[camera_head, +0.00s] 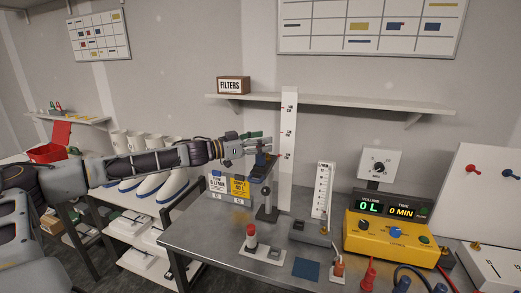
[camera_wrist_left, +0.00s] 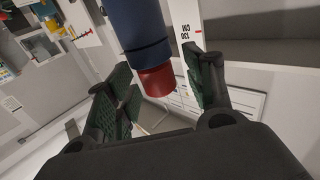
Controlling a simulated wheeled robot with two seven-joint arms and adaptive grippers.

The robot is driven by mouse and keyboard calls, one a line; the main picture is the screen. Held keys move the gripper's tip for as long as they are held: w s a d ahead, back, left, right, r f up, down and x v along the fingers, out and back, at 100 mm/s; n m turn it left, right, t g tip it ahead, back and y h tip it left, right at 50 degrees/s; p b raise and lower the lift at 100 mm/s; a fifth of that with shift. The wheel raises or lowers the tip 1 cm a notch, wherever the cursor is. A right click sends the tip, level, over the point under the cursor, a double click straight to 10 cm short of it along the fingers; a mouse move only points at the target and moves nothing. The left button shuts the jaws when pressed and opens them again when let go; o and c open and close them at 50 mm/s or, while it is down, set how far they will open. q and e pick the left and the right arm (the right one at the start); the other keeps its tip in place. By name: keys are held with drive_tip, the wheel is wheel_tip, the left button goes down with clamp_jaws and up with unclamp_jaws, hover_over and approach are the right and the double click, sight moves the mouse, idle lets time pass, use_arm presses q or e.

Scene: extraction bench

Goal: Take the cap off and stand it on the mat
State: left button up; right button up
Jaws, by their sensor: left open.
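The red cap (camera_wrist_left: 157,80) sits on the end of a dark blue cylinder (camera_wrist_left: 138,28) in the left wrist view. My left gripper (camera_wrist_left: 160,92) is open, with one green-padded finger on each side of the cap; I cannot tell whether either touches it. In the head view my left gripper (camera_head: 262,144) is at the top of a dark post stand (camera_head: 267,198), and the cap is not clearly visible there. The mat, probably the small dark blue square (camera_head: 306,269), lies flat and bare on the bench near its front edge. My right gripper is not in view.
Sample cards (camera_head: 230,186) stand left of the post. A shelf (camera_head: 335,103) runs above.

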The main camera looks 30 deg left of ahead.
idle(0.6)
use_arm(q)
drive_tip(key=c, duration=0.8)
